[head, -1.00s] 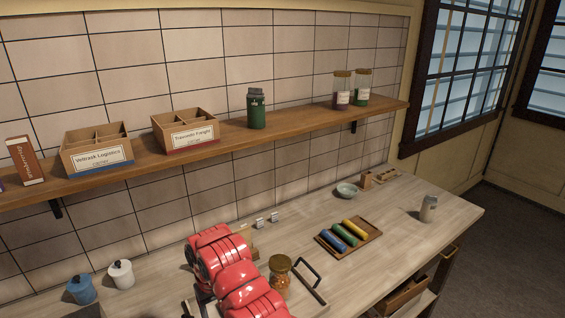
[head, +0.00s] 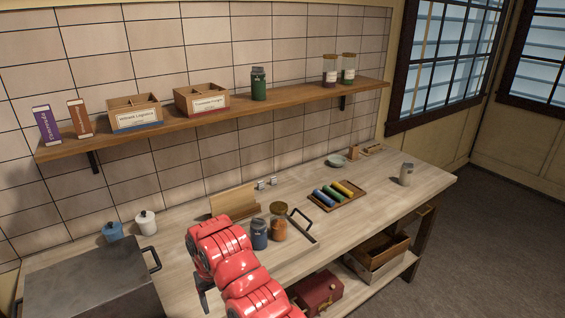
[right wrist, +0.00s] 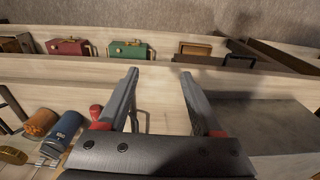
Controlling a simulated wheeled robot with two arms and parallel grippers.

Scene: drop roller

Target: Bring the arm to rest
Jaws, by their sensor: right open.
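My right arm (head: 232,265), in red, reaches in at the bottom of the head view, in front of the worktop. Its gripper (right wrist: 159,75) is open and empty in the right wrist view, with both fingers apart above the pale worktop. The fingers are mostly hidden behind the arm in the head view. A blue jar (head: 259,234) and an orange jar (head: 278,222) stand on a handled tray just beyond the arm. They also show at the left of the wrist view, the blue jar (right wrist: 64,130) beside the orange one (right wrist: 42,122). My left gripper is not in view.
A wooden tray (head: 350,200) holds blue, green and yellow rollers. A grey metal box (head: 85,290) stands at the left, near blue and white pots. A grey canister (head: 406,174) stands at the right end. A red case (head: 318,292) sits on the lower shelf. The worktop's right part is mostly clear.

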